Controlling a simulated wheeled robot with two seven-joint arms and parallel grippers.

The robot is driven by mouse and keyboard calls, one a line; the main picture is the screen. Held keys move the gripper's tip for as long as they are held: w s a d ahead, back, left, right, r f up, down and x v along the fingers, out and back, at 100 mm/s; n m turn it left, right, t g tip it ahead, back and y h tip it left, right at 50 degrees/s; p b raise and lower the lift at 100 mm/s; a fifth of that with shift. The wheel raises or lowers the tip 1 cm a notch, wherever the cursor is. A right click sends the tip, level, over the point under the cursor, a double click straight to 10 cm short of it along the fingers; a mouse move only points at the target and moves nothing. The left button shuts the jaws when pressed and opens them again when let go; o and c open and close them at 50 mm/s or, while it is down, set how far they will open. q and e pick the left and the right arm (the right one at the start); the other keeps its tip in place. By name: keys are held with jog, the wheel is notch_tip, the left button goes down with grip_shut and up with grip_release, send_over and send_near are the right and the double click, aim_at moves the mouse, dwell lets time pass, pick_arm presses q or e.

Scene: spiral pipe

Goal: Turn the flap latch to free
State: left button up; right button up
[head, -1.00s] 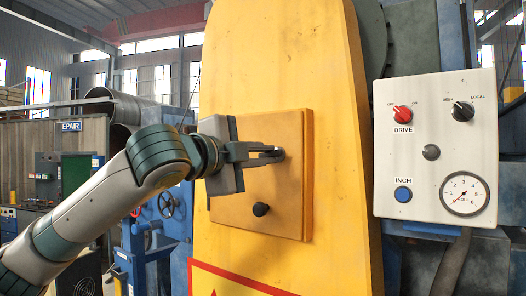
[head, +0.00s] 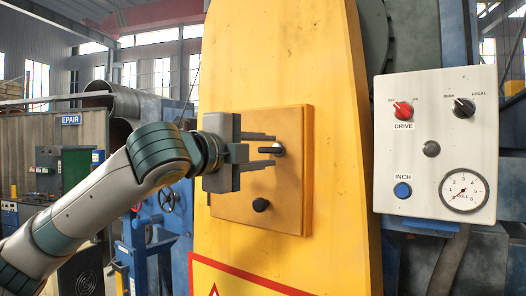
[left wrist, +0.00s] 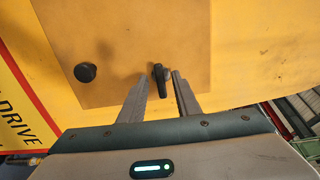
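The flap (head: 232,204) is a square yellow plate on the tall yellow guard, and it lies flat against it. The latch (head: 278,149) is a small dark handle near the flap's right edge and lies about level. A round black knob (head: 260,205) sits below it. My left gripper (head: 270,150) is open in front of the flap, with one finger above the latch's height and one below. In the left wrist view the latch (left wrist: 160,80) shows between the spread fingertips, closer to the right finger. I cannot tell whether a finger touches it. My right gripper is not in view.
A white control panel (head: 435,147) with red, black and blue controls and a gauge stands to the right of the yellow guard (head: 285,60). Blue machinery (head: 150,235) stands behind my left arm. The space in front of the flap is otherwise clear.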

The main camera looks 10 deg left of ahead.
pick_arm(q)
jog(key=shift+s, duration=0.15)
jog(key=shift+s+a+b, duration=0.3)
jog(key=shift+s+b, duration=0.2)
jog(key=b+v, duration=0.7)
jog(key=v, duration=0.9)
jog(key=shift+d, duration=0.1)
jog(key=shift+f, duration=0.1)
